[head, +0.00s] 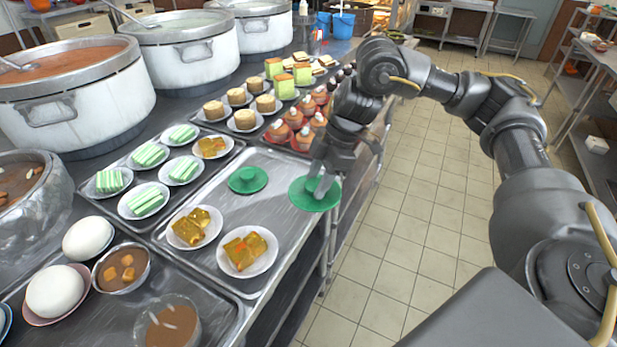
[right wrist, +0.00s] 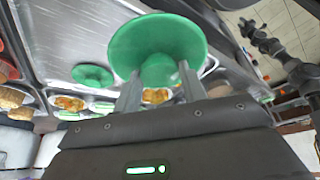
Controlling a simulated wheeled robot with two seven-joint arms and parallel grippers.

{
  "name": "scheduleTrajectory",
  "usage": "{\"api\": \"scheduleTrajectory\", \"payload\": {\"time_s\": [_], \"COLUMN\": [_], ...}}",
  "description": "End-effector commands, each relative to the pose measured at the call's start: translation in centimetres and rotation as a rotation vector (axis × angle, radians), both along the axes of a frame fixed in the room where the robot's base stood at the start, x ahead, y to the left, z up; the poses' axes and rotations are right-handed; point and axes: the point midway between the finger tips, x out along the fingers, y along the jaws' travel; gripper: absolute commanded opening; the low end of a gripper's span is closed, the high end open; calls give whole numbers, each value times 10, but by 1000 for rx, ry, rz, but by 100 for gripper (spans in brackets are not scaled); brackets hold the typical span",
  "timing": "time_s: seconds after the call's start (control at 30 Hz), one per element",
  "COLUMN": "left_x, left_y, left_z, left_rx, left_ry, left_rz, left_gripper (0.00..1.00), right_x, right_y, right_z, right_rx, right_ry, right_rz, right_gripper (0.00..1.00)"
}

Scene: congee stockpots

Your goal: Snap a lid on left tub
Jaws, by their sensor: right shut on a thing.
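My right gripper (head: 318,183) is shut on a green lid (head: 302,197), at the right edge of the metal tray. In the right wrist view the lid (right wrist: 150,38) is a round disc with its knob between the fingers (right wrist: 158,82). A second green lid (head: 248,180) lies on the tray, knob up, and also shows in the right wrist view (right wrist: 93,75). Two tub-like round containers of brown soup stand at front left: one with orange cubes (head: 122,268) and one nearer the front (head: 167,325). Both look uncovered. My left gripper is out of view.
The tray (head: 213,262) also bears two plates of yellow pastries (head: 194,228). Plates of green-striped cakes (head: 149,156), white domed bowls (head: 58,290) and large stockpots (head: 85,92) crowd the left. The tiled floor (head: 420,220) right of the counter is clear.

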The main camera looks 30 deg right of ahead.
Motion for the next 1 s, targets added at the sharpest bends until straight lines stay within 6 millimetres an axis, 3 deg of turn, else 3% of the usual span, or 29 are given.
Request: {"api": "scheduleTrajectory", "payload": {"time_s": [0.37, 0.47, 0.73, 1.0], "left_x": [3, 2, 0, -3], "left_y": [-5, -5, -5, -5], "left_z": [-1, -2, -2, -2], "left_rx": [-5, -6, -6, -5], "left_ry": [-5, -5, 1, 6], "left_rz": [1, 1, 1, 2], "left_gripper": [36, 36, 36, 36], "right_x": [-16, -17, -30, -35], "right_y": [2, 12, 63, 78], "right_z": [5, -5, -44, -53], "right_rx": [-3, -18, -21, 2], "right_ry": [1, 4, 1, 1], "right_rz": [-4, -49, -286, -370], "right_gripper": [20, 20, 20, 20]}}
